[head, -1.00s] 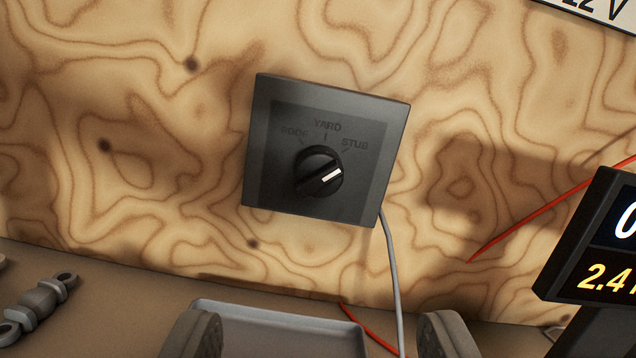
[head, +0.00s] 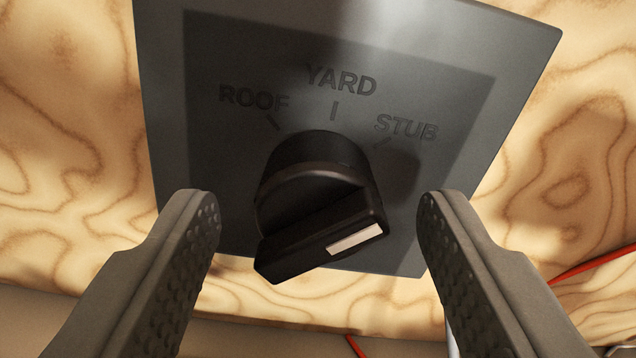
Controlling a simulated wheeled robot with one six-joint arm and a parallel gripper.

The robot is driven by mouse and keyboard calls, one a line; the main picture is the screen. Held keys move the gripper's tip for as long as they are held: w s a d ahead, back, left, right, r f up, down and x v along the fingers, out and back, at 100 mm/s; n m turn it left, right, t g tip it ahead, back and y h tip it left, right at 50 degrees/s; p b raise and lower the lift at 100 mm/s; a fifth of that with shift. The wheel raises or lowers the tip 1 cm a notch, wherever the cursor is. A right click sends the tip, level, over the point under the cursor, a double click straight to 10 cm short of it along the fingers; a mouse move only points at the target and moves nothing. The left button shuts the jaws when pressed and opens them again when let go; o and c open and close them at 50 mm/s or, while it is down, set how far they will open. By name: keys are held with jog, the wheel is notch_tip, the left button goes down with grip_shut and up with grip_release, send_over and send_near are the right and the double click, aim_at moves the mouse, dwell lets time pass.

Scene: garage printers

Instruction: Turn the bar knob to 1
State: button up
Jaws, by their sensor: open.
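The black bar knob (head: 315,215) sits on a dark square panel (head: 220,160) on the wall. The panel is marked ROOF, YARD and STUB, each with a tick; no numeral 1 shows. The knob's bar runs from lower left to right, and the white mark (head: 355,239) is at its right end, on the STUB side. My gripper (head: 318,215) is open, with one finger on each side of the knob. Clear gaps show between both fingers and the knob, and I see no contact.
The panel is on a wood-grained wall (head: 60,170). A red wire (head: 595,265) runs at the right, and another red piece (head: 355,345) shows at the bottom. A grey cable (head: 452,340) is partly hidden behind the right finger.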

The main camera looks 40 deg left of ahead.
jog(key=shift+w+a, duration=0.1)
jog(key=shift+c, duration=0.3)
jog(key=c, duration=0.9)
jog(key=shift+n, duration=0.3)
jog(key=n, duration=0.3)
jog(key=shift+n, duration=0.3)
jog(key=shift+f+n, duration=0.1)
jog(key=shift+n, duration=2.2)
